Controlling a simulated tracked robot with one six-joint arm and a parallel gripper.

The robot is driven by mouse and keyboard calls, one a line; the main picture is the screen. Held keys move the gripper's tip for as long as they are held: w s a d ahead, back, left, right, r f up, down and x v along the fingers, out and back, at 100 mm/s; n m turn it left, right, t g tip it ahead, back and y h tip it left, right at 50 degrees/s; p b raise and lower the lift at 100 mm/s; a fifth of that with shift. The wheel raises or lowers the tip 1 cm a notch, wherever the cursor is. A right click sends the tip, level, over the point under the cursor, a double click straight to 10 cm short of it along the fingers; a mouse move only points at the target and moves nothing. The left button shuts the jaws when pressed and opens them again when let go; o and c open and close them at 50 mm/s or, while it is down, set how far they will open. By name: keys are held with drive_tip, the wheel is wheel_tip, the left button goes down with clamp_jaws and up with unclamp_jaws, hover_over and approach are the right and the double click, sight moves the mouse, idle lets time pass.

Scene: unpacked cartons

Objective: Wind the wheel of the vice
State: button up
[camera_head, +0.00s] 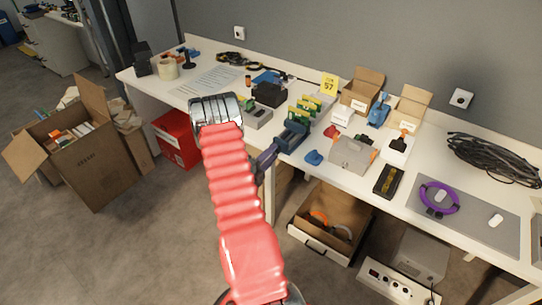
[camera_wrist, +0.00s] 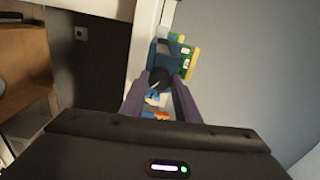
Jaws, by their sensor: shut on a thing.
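The blue vice (camera_head: 293,135) stands at the front edge of the workbench, in the middle of the head view. It also shows ahead of my fingers in the wrist view (camera_wrist: 174,53). My gripper (camera_head: 272,150) reaches the vice from the front left. In the wrist view its two purple fingers (camera_wrist: 160,84) close on a dark rounded part, the wheel (camera_wrist: 158,77) of the vice. The fingers and the low light hide much of the wheel. In the head view the wheel cannot be made out behind my gripper.
Green and yellow blocks (camera_head: 299,113) stand just behind the vice. A blue object (camera_head: 313,157) and a grey box (camera_head: 352,154) lie to its right on the workbench (camera_head: 226,77). An open carton (camera_head: 84,152) stands on the floor at left.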

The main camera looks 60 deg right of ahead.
drive_tip(key=n, duration=1.4)
drive_tip(key=shift+w+a+f, duration=0.1)
drive_tip(key=shift+w+f, duration=0.05)
drive_tip(key=shift+f, duration=0.1)
drive_tip(key=o, duration=0.7)
drive_tip(key=shift+c, duration=0.2)
drive_tip(key=o, duration=0.4)
drive_tip(key=shift+r, duration=0.1)
drive_tip(key=a, duration=0.4)
drive_tip(key=w+a, duration=0.1)
drive_tip(key=a, duration=0.4)
drive_tip(key=w+a, duration=0.1)
drive_tip(key=a, duration=0.3)
drive_tip(key=shift+a, duration=0.3)
